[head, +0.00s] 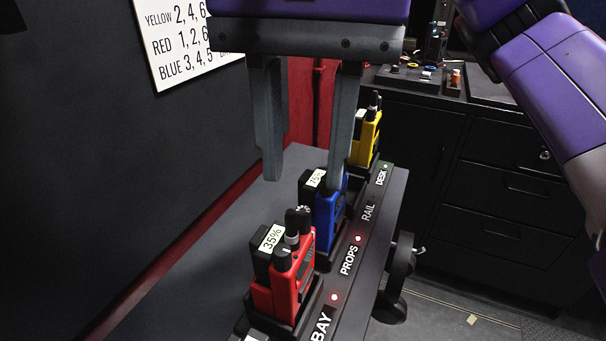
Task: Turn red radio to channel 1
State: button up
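The red radio (306,266) stands upright in the near slot of a dark charging rack (348,293). Dark knobs and an antenna stub show on its top, and a tag reading 35% (271,238) sits beside it. The knob's channel setting is too small to read. My gripper (305,183) is open and empty, fingers pointing down, above and beyond the red radio. Its right finger overlaps the blue radio (328,217) in the picture; I cannot tell whether they touch. The yellow radio (367,142) stands farther back, partly hidden by that finger.
A wall sign (185,40) lists YELLOW 2, 4, 6, RED 1, 2, 6 and BLUE 3, 4, 5, partly cut off. Rack labels read BAY, PROPS, RAIL and DESK. A dark wall is at left. Black drawers (510,190) stand at right. Bare grey shelf (215,245) lies left of the radios.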

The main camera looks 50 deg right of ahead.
jog(key=shift+r, duration=1.35)
